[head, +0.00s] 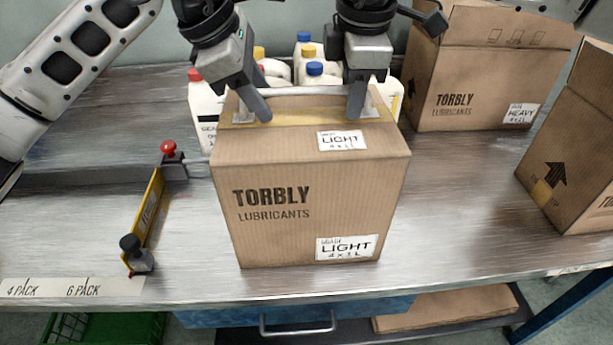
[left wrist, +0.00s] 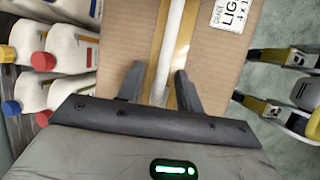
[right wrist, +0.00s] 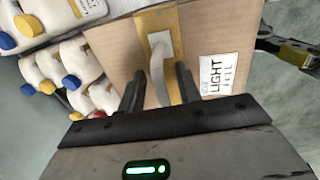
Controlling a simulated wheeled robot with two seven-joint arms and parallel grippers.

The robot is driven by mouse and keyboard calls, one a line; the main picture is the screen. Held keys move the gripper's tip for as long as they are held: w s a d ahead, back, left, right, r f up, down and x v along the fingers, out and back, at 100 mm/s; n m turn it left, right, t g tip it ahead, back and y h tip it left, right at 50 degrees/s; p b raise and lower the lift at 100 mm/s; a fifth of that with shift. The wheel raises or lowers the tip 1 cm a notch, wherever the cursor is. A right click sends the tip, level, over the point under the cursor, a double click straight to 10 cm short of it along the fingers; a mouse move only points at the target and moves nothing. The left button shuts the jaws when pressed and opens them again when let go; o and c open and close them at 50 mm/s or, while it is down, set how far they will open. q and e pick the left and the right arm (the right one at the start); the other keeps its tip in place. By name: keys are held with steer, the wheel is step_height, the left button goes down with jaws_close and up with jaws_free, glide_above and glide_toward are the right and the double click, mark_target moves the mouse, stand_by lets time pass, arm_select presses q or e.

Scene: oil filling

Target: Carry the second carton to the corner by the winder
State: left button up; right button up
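A brown TORBLY carton marked LIGHT (head: 310,200) stands upright in the middle of the head view, with a white strap handle (head: 305,91) along its taped top. My left gripper (head: 250,105) is at the left end of the handle, and my right gripper (head: 362,103) is at its right end. In the left wrist view the handle (left wrist: 170,45) runs between two closely set fingers. In the right wrist view the handle (right wrist: 160,62) also lies between the fingers. Both look shut on it. Whether the carton's base touches the bench is unclear. I cannot make out a winder.
Several white bottles (head: 305,48) with coloured caps stand behind the carton. A HEAVY carton (head: 475,85) is at the back right, another carton (head: 575,150) at the right edge. A yellow gauge bar (head: 148,212) with knobs lies left. Bare bench (head: 460,200) shows right of the carton.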

arm_select(q)
jaws_close()
arm_select(e)
jaws_close()
steer(key=shift+r, duration=0.1)
stand_by(0.9)
